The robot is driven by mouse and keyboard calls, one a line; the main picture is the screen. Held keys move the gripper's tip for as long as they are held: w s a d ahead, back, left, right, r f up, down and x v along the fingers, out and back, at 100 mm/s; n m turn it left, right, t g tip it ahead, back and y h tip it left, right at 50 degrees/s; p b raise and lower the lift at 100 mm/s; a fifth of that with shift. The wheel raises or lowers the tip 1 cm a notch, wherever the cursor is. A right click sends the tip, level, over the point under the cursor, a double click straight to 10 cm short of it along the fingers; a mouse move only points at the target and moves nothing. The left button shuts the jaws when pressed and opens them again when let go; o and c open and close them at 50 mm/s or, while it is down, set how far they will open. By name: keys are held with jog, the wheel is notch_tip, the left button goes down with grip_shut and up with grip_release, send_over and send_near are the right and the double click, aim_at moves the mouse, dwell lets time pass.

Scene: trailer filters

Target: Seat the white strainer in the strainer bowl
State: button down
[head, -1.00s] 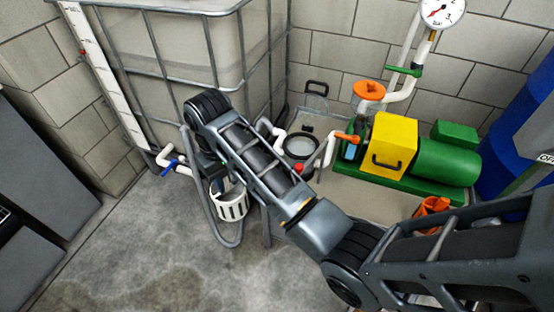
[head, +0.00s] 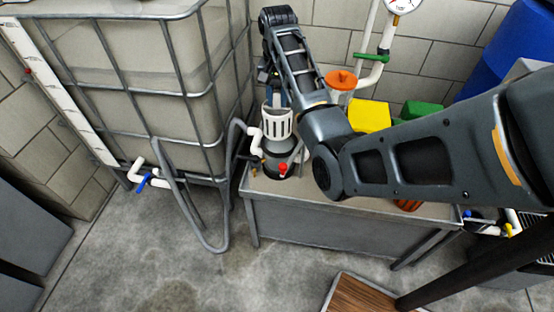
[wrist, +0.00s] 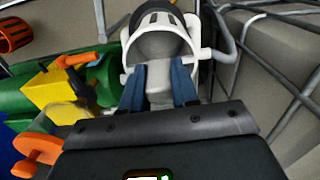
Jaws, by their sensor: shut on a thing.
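The white strainer (head: 277,123), a slotted basket, is held upright in the head view, above the strainer bowl. In the wrist view the blue fingers of my gripper (wrist: 159,72) close on the near side of the white strainer (wrist: 160,45). The strainer bowl (head: 270,165) stands on the bench between white pipes; the strainer overlaps it in the picture. I cannot tell the exact gap between the two or whether they touch.
A white pipe (head: 254,140) and a red knob (head: 283,168) flank the bowl. An orange handwheel (head: 340,80) and the yellow pump cover (head: 370,115) stand to the right.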

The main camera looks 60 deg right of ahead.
aim_at(279, 122)
jog(key=shift+s+d+f, duration=0.2)
jog(key=shift+d+f, duration=0.05)
jog(key=shift+d, duration=0.05)
notch_tip(279, 122, down, 9)
jog(key=shift+f, duration=0.3)
